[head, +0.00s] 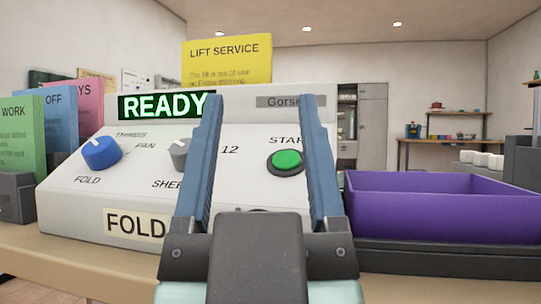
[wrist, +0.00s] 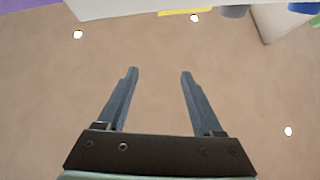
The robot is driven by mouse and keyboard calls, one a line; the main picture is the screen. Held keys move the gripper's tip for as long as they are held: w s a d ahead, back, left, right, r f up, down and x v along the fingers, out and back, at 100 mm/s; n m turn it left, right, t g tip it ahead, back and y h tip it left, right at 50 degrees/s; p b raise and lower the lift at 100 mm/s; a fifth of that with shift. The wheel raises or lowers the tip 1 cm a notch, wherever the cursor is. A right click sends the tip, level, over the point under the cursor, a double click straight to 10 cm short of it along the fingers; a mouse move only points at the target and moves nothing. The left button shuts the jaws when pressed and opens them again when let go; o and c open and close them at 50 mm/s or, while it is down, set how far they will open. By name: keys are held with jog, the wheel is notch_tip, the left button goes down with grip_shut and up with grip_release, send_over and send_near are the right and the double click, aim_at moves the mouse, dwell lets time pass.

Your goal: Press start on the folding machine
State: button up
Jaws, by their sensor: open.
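The folding machine (head: 75,203) is a white sloped console on a table, with a green lit READY display (head: 165,106). Its green start button (head: 286,160), in a dark ring below the START label, shows between my fingers, nearer the right one. A blue FOLD knob (head: 101,152) and a grey knob (head: 180,154) sit left of it. My gripper (head: 259,98) is open and empty, in front of the machine, fingers pointing up in the picture. The wrist view shows my gripper (wrist: 159,72) against the ceiling, with the machine (wrist: 130,8) upside down along the top edge. The button is not visible there.
A purple bin (head: 430,215) stands on a dark base right of the machine. Green, blue and pink cards (head: 60,120) stand at the left. A yellow LIFT SERVICE sign (head: 227,65) stands behind. Shelves and cabinets are at the far back.

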grip_shut()
dwell(1.6)
